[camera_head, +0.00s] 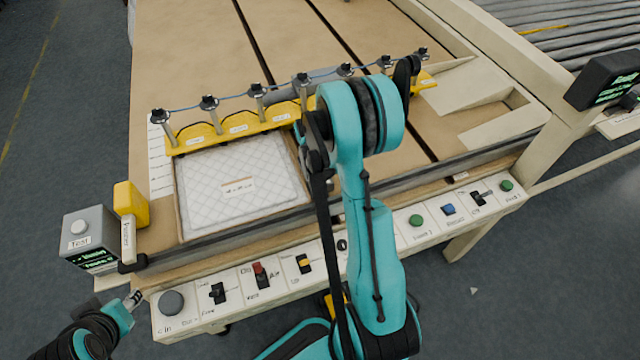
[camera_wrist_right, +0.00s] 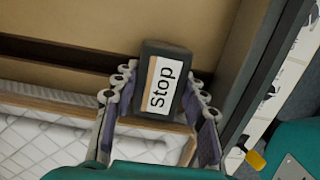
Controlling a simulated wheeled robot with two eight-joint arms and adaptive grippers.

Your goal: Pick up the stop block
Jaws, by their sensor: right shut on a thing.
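The stop block (camera_wrist_right: 161,86) is a dark block with a white and tan label reading "Stop" in the right wrist view. It sits between the two fingers of my right gripper (camera_wrist_right: 163,97), which is shut on it. The block lies over the strip beside the quilted pad's tray; I cannot tell whether it touches the surface. In the head view my right arm hides the block and most of that gripper. My left gripper (camera_head: 135,299) shows small at the lower left of the head view, beside the control panel's end; its finger opening is unclear.
A quilted white pad (camera_head: 240,182) lies in a shallow tray behind the front rail. A yellow bar (camera_head: 238,128) with several posts stands behind it. A panel of switches (camera_head: 233,286) runs along the front. A grey test box (camera_head: 89,237) stands at the left.

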